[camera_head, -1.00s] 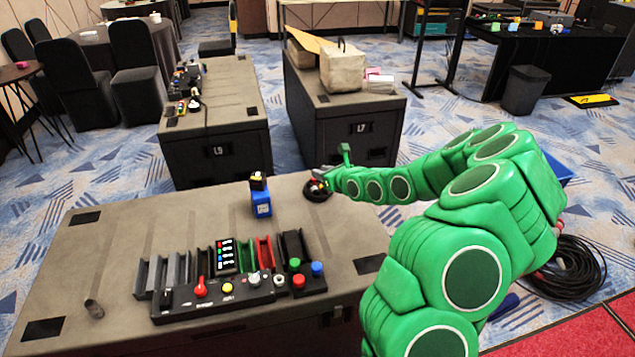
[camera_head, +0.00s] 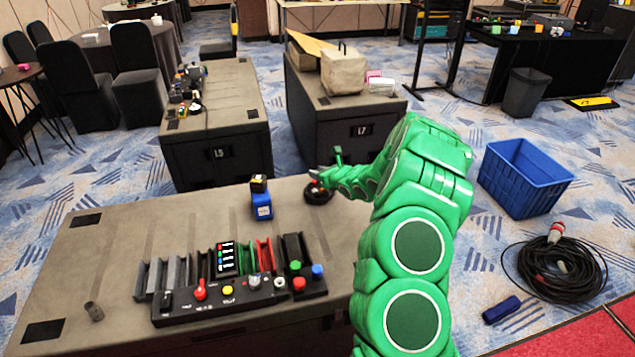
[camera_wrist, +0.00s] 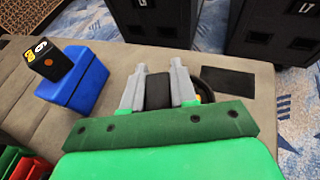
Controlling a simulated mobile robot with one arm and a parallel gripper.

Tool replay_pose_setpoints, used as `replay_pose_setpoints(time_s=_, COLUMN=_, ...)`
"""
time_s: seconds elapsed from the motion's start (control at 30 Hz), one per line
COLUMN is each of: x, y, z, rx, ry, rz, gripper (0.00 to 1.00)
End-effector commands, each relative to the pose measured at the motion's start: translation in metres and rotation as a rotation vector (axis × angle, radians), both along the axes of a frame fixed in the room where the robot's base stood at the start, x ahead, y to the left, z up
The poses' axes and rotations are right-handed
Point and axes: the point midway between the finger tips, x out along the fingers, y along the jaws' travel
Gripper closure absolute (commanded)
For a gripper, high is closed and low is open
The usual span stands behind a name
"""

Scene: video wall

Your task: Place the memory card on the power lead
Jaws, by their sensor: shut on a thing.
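My gripper (camera_head: 316,177) is over the far right part of the near grey case (camera_head: 180,215). In the wrist view its grey fingers (camera_wrist: 158,90) are closed on a plain black block (camera_wrist: 158,91); I cannot tell for sure if this is the memory card. A dark round coil (camera_head: 318,192) lies on the case under the fingertips, and its black loop (camera_wrist: 222,82) shows just beyond the right finger. A larger black cable coil with a red and white plug (camera_head: 556,233) lies on the floor. I cannot tell which coil is the power lead.
A blue block (camera_head: 262,207) with a black labelled piece (camera_head: 258,184) on it stands left of my gripper. A control panel (camera_head: 235,300) and several slotted holders fill the case's front. A blue crate (camera_head: 525,178) stands on the floor at right.

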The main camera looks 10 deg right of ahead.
Motion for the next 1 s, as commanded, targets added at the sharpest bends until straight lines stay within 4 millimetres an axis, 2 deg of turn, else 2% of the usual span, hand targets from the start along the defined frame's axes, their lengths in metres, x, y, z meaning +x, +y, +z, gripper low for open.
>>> replay_pose_setpoints(time_s=0.3, x=0.016, y=-0.003, z=-0.021, rx=-0.001, ry=0.003, rz=-0.001, gripper=1.0)
replay_pose_setpoints(time_s=0.57, x=0.021, y=-0.002, z=-0.027, rx=-0.001, ry=0.002, rz=0.0, gripper=1.0)
replay_pose_setpoints(time_s=0.83, x=0.021, y=-0.002, z=-0.054, rx=0.0, ry=0.001, rz=0.001, gripper=1.0)
replay_pose_setpoints(time_s=1.0, x=0.021, y=-0.002, z=-0.057, rx=0.0, ry=0.0, rz=0.0, gripper=1.0)
